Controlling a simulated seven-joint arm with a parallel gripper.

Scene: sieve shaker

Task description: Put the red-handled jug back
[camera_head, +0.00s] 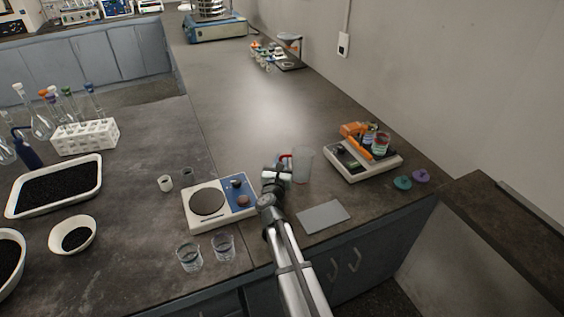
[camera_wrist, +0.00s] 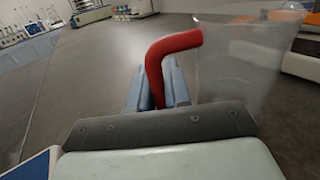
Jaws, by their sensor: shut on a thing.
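The red-handled jug (camera_head: 303,165) is a translucent beaker-like vessel. It stands upright, between the hotplate and the orange-topped device, just behind a flat grey plate. In the wrist view the jug's clear body (camera_wrist: 238,65) fills the upper right, and its red handle (camera_wrist: 172,45) curves down between the fingers. My gripper (camera_head: 284,170) reaches it from the front left and is shut on the handle. In the wrist view the gripper (camera_wrist: 158,92) shows both blue-grey fingers on either side of the handle. I cannot tell whether the jug's base touches the counter.
A white and blue hotplate (camera_head: 222,202) sits close on the left. The flat grey plate (camera_head: 323,216) lies in front. An orange-topped device (camera_head: 362,155) stands on the right. Two glass beakers (camera_head: 206,251) are near the front edge. The counter behind the jug is clear.

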